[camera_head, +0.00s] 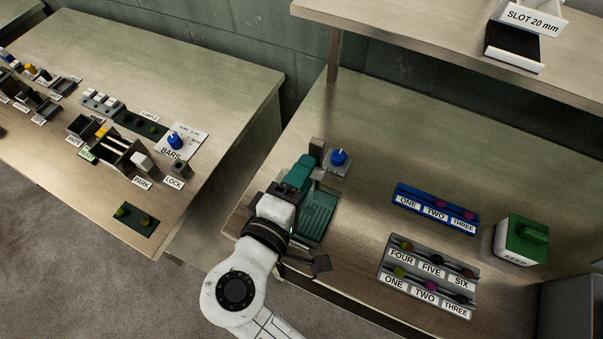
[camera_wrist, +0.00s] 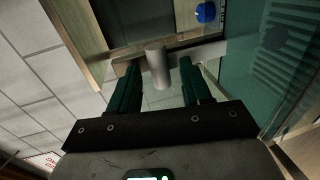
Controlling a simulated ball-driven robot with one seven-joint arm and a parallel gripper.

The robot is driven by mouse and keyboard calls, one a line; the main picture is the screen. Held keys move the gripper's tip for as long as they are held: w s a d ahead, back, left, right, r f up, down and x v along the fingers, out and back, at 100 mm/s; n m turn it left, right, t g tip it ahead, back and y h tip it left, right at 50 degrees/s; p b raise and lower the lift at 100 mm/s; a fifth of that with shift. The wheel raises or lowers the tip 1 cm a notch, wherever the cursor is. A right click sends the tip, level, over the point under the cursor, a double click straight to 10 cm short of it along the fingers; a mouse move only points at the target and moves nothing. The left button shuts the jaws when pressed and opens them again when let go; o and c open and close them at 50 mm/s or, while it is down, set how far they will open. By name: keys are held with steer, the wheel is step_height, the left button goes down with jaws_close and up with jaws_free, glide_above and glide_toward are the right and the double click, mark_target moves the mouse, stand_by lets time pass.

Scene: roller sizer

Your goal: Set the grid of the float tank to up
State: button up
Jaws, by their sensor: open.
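The float tank (camera_head: 318,212) is a teal box with a ribbed grid near the left end of the right bench, partly behind my arm. In the wrist view, the teal ribbed grid (camera_wrist: 292,45) shows at the right. My gripper (camera_head: 303,172) is over the tank's left side, its green fingers pointing to the back. In the wrist view my gripper (camera_wrist: 158,66) is open, with a pale grey round handle (camera_wrist: 155,68) on a crossbar between the fingertips. Contact with the fingers cannot be told. A blue knob (camera_head: 338,157) stands on a grey plate behind the tank.
Blue rack (camera_head: 436,209) and grey rack (camera_head: 427,277) hold coloured balls to the right. A green-lidded box marked KEEP (camera_head: 522,240) stands beyond them. A shelf (camera_head: 440,35) overhangs the back. Another bench (camera_head: 150,60) with devices stands left across a gap. Bench between tank and racks is clear.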

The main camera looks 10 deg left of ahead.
steer(key=shift+c, duration=0.2)
jaws_close()
stand_by(0.3)
